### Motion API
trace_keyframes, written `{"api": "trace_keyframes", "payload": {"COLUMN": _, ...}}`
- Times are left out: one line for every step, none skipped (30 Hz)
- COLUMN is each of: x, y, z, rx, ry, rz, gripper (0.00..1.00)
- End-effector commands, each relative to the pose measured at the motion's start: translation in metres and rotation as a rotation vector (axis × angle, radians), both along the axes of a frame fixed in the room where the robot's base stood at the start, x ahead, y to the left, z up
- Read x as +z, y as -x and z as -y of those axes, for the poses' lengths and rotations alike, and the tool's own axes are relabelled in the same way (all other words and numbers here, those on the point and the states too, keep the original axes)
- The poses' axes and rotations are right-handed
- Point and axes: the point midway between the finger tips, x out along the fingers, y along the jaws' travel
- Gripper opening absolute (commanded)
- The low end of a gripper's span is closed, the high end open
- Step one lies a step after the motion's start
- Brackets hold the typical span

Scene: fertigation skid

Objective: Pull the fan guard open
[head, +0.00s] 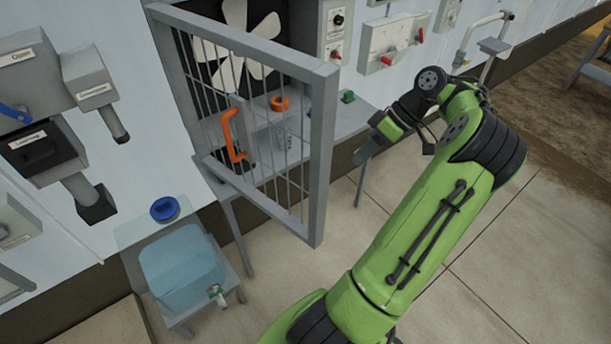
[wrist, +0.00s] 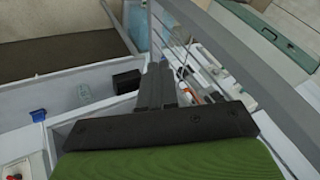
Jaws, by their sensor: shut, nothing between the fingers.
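The fan guard (head: 322,150) is a grey frame with thin upright bars. In the head view it stands out at an angle from the wall, in front of the white-bladed fan (head: 262,50). Its orange handle (head: 229,135) shows at the left part of the bars. My gripper (head: 361,157) is to the right of the guard, apart from the handle, with its fingers shut and empty. In the wrist view my gripper (wrist: 155,82) shows close to the guard's grey frame (wrist: 235,65); I cannot tell whether they touch.
A grey table behind the guard holds an orange ring (head: 279,103) and a green block (head: 348,97). A blue tank (head: 185,268) with a tap stands lower left, near a blue cap (head: 165,208). Grey wall boxes are at left. The tiled floor at right is clear.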

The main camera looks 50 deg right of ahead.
Motion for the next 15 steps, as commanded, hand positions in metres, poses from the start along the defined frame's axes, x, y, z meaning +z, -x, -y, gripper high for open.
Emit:
{"api": "trace_keyframes", "payload": {"x": -0.001, "y": 0.001, "z": 0.001, "rx": -0.002, "ry": 0.000, "rz": 0.001, "gripper": 0.00}}
{"api": "trace_keyframes", "payload": {"x": -0.002, "y": 0.001, "z": 0.000, "rx": -0.002, "ry": -0.001, "rz": 0.001, "gripper": 0.00}}
{"api": "trace_keyframes", "payload": {"x": -0.005, "y": 0.000, "z": -0.001, "rx": -0.001, "ry": -0.001, "rz": 0.000, "gripper": 0.00}}
{"api": "trace_keyframes", "payload": {"x": -0.008, "y": -0.002, "z": -0.003, "rx": 0.000, "ry": -0.001, "rz": 0.000, "gripper": 0.00}}
{"api": "trace_keyframes", "payload": {"x": -0.012, "y": -0.003, "z": -0.005, "rx": 0.000, "ry": -0.001, "rz": -0.001, "gripper": 0.00}}
{"api": "trace_keyframes", "payload": {"x": -0.018, "y": -0.005, "z": -0.008, "rx": 0.001, "ry": -0.001, "rz": -0.001, "gripper": 0.00}}
{"api": "trace_keyframes", "payload": {"x": -0.024, "y": -0.007, "z": -0.011, "rx": 0.001, "ry": 0.000, "rz": -0.002, "gripper": 0.00}}
{"api": "trace_keyframes", "payload": {"x": -0.030, "y": -0.010, "z": -0.014, "rx": 0.001, "ry": 0.000, "rz": -0.002, "gripper": 0.00}}
{"api": "trace_keyframes", "payload": {"x": -0.038, "y": -0.013, "z": -0.019, "rx": 0.002, "ry": -0.002, "rz": -0.003, "gripper": 0.00}}
{"api": "trace_keyframes", "payload": {"x": -0.043, "y": -0.016, "z": -0.022, "rx": 0.002, "ry": -0.001, "rz": -0.003, "gripper": 0.00}}
{"api": "trace_keyframes", "payload": {"x": -0.049, "y": -0.018, "z": -0.025, "rx": 0.002, "ry": -0.001, "rz": -0.002, "gripper": 0.00}}
{"api": "trace_keyframes", "payload": {"x": -0.056, "y": -0.022, "z": -0.030, "rx": 0.002, "ry": -0.002, "rz": -0.002, "gripper": 0.00}}
{"api": "trace_keyframes", "payload": {"x": -0.061, "y": -0.024, "z": -0.033, "rx": 0.002, "ry": -0.001, "rz": -0.002, "gripper": 0.00}}
{"api": "trace_keyframes", "payload": {"x": -0.066, "y": -0.026, "z": -0.036, "rx": 0.001, "ry": -0.003, "rz": -0.002, "gripper": 0.00}}
{"api": "trace_keyframes", "payload": {"x": -0.073, "y": -0.030, "z": -0.040, "rx": 0.002, "ry": -0.002, "rz": -0.002, "gripper": 0.00}}
